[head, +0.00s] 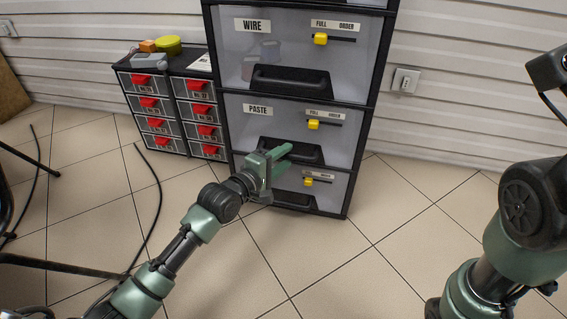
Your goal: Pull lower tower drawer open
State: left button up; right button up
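A tall drawer tower (366,101) with a black frame and grey translucent drawer fronts stands against the wall. Three drawers show, labelled WIRE, PASTE and a lower one (336,185) whose label is mostly hidden. All three look shut. The lower drawer has a dark handle (296,199) near the floor and a yellow slider (308,182). My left gripper (284,160) is in front of the tower, over the bottom of the PASTE drawer and the top of the lower one. Its green fingers look apart, with nothing seen between them. My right gripper is out of view; only my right arm shows.
Black cables (155,200) lie on the tiled floor at left. The floor right of the tower is clear.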

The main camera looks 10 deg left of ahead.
pick_arm(q)
grip_shut()
dwell(1.5)
